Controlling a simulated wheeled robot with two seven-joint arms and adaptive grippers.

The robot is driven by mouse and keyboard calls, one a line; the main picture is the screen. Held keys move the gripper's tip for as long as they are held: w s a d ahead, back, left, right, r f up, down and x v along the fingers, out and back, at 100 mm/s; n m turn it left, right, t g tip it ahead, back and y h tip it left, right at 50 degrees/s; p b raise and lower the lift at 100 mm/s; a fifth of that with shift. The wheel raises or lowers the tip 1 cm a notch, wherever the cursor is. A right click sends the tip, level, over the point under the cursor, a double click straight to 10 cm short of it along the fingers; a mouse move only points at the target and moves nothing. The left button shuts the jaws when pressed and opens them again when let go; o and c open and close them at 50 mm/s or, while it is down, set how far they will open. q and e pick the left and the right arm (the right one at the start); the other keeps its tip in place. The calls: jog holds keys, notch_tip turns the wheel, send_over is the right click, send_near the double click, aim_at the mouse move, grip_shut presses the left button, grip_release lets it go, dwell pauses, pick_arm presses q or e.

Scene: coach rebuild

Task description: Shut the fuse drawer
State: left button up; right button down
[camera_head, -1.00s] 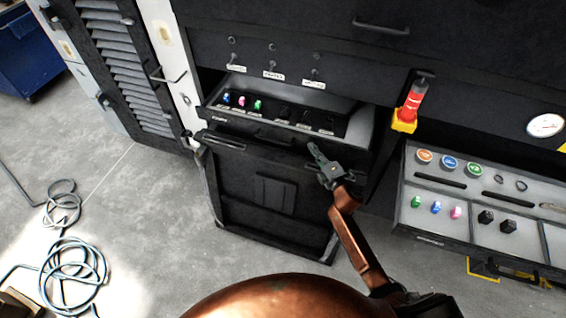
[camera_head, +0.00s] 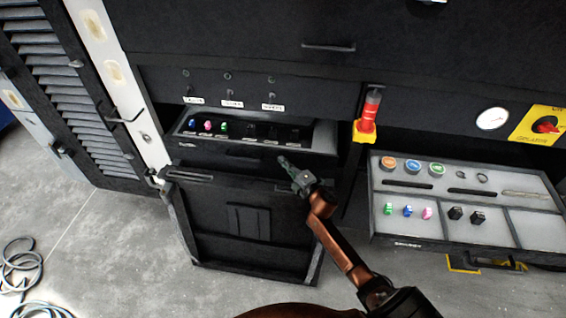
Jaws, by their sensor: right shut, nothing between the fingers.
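The fuse drawer (camera_head: 232,157) is a black drawer standing part-way out of the dark cabinet, below three labelled switches. Its inside shows blue, pink and green fuses at the left and several black pieces at the right. My right gripper (camera_head: 283,160) is shut and empty. Its fingertips are at the drawer's front face, right of the middle, pointing up and left. I cannot tell whether they touch it. My left gripper is not in view.
Below the drawer is a black cabinet door (camera_head: 248,222). At the right, an open grey tray (camera_head: 400,228) with buttons and fuses juts out. A red and yellow lamp (camera_head: 367,120) hangs between them. A cable coil (camera_head: 20,265) lies on the floor at the left.

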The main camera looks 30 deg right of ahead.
jog(key=shift+r, duration=0.25)
jog(key=s+a+p, duration=0.1)
jog(key=s+a, duration=0.1)
jog(key=s, duration=1.1)
jog(key=s+d+f+m+g+h, duration=0.25)
jog(key=s+f+m+g, duration=0.2)
jog(key=s+m, duration=0.3)
jog(key=s+d+f+m+g+h, duration=0.2)
jog(key=s+f+m+g+h, duration=0.1)
jog(key=s+f+m, duration=0.4)
jog(key=s+a+f+m+g+y, duration=0.15)
jog(key=s+a+g, duration=0.3)
jog(key=s, duration=0.55)
jog(key=s+a+f+m+g+y, duration=0.1)
jog(key=s+a+m+g+y, duration=0.3)
jog(key=s, duration=0.7)
notch_tip(320, 180, down, 28)
jog(key=s+a+n+h, duration=0.2)
jog(key=s+f+g, duration=0.1)
jog(key=s+f, duration=1.7)
jog(key=s, duration=0.1)
jog(key=shift+s+a+f+n+y, duration=0.2)
jog(key=shift+s+a+n+y, duration=0.05)
jog(key=shift+s+n+y, duration=0.05)
